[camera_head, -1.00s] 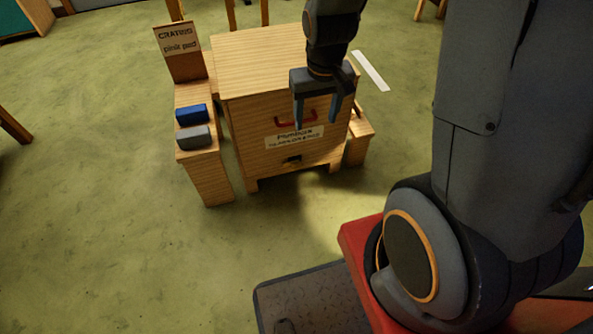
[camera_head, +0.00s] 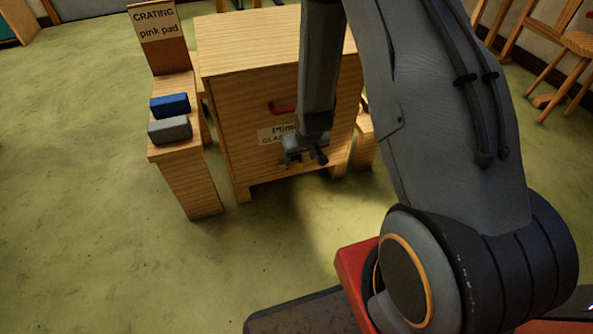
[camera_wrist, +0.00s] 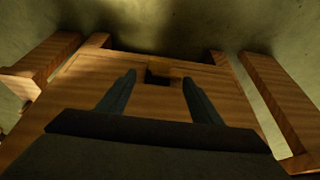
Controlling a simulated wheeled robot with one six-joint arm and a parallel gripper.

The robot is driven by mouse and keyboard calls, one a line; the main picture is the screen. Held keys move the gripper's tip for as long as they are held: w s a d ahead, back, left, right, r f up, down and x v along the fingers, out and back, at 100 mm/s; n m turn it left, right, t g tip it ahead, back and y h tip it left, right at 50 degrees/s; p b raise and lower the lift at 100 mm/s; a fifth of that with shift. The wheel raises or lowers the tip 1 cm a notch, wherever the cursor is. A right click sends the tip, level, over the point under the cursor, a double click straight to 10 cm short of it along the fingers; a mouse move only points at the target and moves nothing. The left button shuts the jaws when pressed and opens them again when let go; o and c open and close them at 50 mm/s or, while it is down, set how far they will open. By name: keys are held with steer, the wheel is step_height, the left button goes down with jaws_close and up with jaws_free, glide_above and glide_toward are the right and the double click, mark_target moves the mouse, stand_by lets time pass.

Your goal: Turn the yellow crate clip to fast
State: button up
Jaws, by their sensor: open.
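The wooden crate (camera_head: 232,120) stands on the floor, with a red handle (camera_head: 282,110) and a partly covered label on its front. My gripper (camera_head: 304,158) is at the lower part of the crate's front, its arm covering part of that face. In the wrist view, my gripper (camera_wrist: 159,79) is open, its two fingers pointing at the crate's wooden face (camera_wrist: 145,102). A small dark fitting with a brownish-yellow part (camera_wrist: 172,71) shows between and beyond the fingertips; it may be the yellow clip, but its turn is unclear. Nothing is between the jaws.
A wooden stand (camera_head: 185,178) left of the crate bears a blue block (camera_head: 170,105), a grey block (camera_head: 169,130) and a sign reading "CRATING pink pad" (camera_head: 156,22). Another wooden stand (camera_head: 364,150) is at the crate's right. The floor in front is clear.

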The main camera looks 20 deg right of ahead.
mark_target(297, 167)
steer(key=b+x, duration=0.3)
steer(key=x, duration=0.5)
steer(key=shift+w+f, duration=0.1)
steer(key=shift+f, duration=0.05)
steer(key=c, duration=1.1)
